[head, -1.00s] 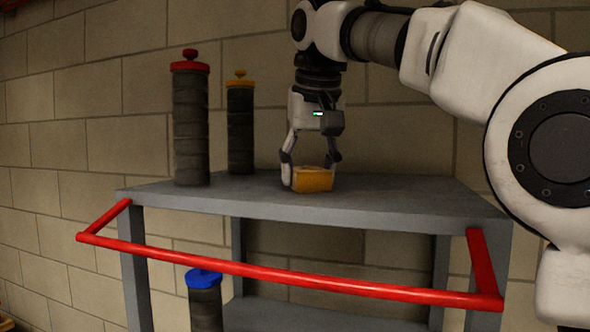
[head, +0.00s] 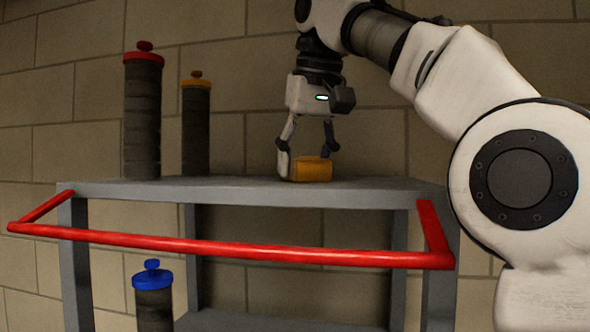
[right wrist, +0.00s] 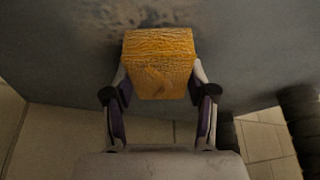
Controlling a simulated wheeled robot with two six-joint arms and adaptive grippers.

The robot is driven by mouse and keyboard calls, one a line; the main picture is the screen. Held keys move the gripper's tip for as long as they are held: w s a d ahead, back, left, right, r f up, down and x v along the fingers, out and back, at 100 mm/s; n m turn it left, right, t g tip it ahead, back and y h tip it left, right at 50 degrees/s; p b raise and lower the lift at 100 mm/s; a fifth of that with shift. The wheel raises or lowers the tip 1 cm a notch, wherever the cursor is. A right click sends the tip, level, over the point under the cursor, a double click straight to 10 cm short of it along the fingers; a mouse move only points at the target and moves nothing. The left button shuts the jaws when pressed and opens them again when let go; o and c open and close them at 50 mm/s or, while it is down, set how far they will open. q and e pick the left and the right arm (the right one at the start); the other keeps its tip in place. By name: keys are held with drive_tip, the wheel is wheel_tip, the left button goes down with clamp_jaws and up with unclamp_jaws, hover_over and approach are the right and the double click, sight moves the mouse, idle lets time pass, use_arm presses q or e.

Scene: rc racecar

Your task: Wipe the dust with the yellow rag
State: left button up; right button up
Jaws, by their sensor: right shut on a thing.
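The yellow rag (head: 313,169) is a folded, block-like yellow piece on the grey cart top (head: 235,190) in the head view. My right gripper (head: 306,160) is above it, pointing down, and is shut on it. In the right wrist view the rag (right wrist: 160,62) sits between the two fingers of my right gripper (right wrist: 160,95). Dark, patchy dust (right wrist: 150,14) shows on the grey surface just beyond the rag in that view. In the head view no dust can be made out. My left gripper is not in view.
Two dark stacks stand on the cart's left side, one with a red cap (head: 143,110), one with an orange cap (head: 196,120). A red rail (head: 230,248) runs along the cart's front. A dark stack with a blue cap (head: 152,285) stands lower down. A block wall is behind.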

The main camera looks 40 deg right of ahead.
drive_tip(key=shift+s+d+f+b, duration=0.25)
drive_tip(key=shift+s+f+b, duration=0.1)
drive_tip(key=shift+b, duration=0.1)
drive_tip(key=shift+s+d+r, duration=0.1)
drive_tip(key=shift+s+d, duration=0.15)
drive_tip(key=shift+s, duration=0.1)
drive_tip(key=shift+s+d+r+b, duration=0.1)
drive_tip(key=shift+s+d+b, duration=0.15)
drive_tip(key=shift+s+b, duration=0.1)
wheel_tip(320, 180, up, 6)
drive_tip(key=p, duration=0.6)
drive_tip(key=shift+r, duration=0.15)
